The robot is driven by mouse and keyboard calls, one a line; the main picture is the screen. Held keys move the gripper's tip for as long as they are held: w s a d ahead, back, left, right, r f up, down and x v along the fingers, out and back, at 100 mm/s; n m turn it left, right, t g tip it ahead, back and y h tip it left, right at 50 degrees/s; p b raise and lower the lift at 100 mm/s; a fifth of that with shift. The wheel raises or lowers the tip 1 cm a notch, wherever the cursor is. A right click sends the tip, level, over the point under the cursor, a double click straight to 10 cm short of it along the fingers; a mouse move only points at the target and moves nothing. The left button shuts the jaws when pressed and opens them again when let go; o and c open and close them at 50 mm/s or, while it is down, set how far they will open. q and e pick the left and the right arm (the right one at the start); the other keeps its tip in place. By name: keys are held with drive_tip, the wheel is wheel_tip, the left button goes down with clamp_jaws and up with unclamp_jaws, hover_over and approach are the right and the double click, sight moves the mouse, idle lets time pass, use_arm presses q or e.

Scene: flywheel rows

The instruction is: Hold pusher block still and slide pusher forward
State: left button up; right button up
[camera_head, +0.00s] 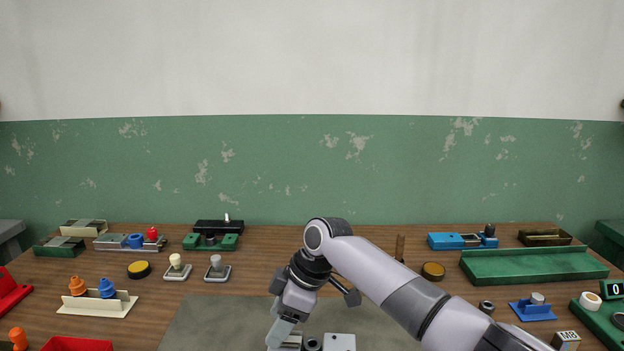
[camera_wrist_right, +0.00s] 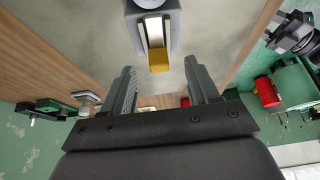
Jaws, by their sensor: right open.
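In the right wrist view a grey block (camera_wrist_right: 133,32) stands on the grey mat (camera_wrist_right: 205,45). A pale metal slide lies in its channel, with a yellow end piece (camera_wrist_right: 159,61) sticking out towards my right gripper (camera_wrist_right: 160,75). The fingers are open, one on each side of the line of the slide, with visible space between them and the block. In the head view my right gripper (camera_head: 284,335) points down at the bottom edge beside grey metal parts (camera_head: 340,342), which are cut off by the frame. A dark jointed part (camera_wrist_right: 292,35), perhaps my left gripper, shows unclearly beyond the table edge.
A green tray (camera_head: 535,265), a blue fixture (camera_head: 462,240) and a dark ring (camera_head: 486,307) are on the right. The mat's left part is clear.

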wheel_tip(320, 180, up, 4)
drive_tip(key=p, duration=0.2)
drive_tip(key=shift+p, duration=0.35)
drive_tip(key=shift+r, duration=1.15)
